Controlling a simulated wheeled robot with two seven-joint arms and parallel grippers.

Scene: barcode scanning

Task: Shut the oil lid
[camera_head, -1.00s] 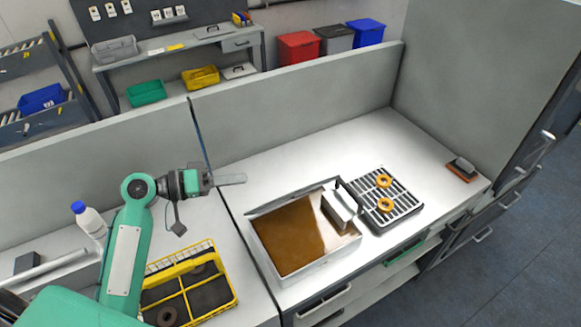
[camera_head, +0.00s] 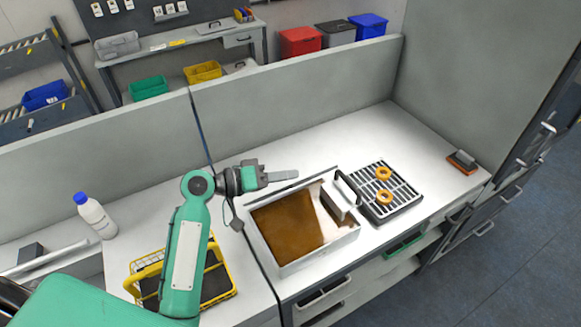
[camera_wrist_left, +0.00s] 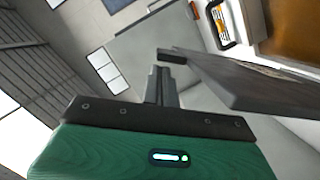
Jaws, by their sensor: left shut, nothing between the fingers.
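The oil box (camera_head: 318,258) is a white open tray on the right-hand bench, with brown oil (camera_head: 283,226) in it. A raised edge runs along its back; I cannot tell whether this is the lid. A white basket-like part with a dark handle (camera_head: 347,189) stands at the box's right end. My left gripper (camera_head: 290,176) is shut and empty, above the back edge of the box. I cannot tell if it touches it. My right gripper is out of view.
A grey rack (camera_head: 388,208) with two orange rings (camera_head: 384,197) sits right of the box. A yellow basket (camera_head: 146,285) and a white bottle with a blue cap (camera_head: 97,217) are on the left bench. A brush (camera_head: 461,162) lies far right. Low partitions (camera_head: 290,92) stand behind.

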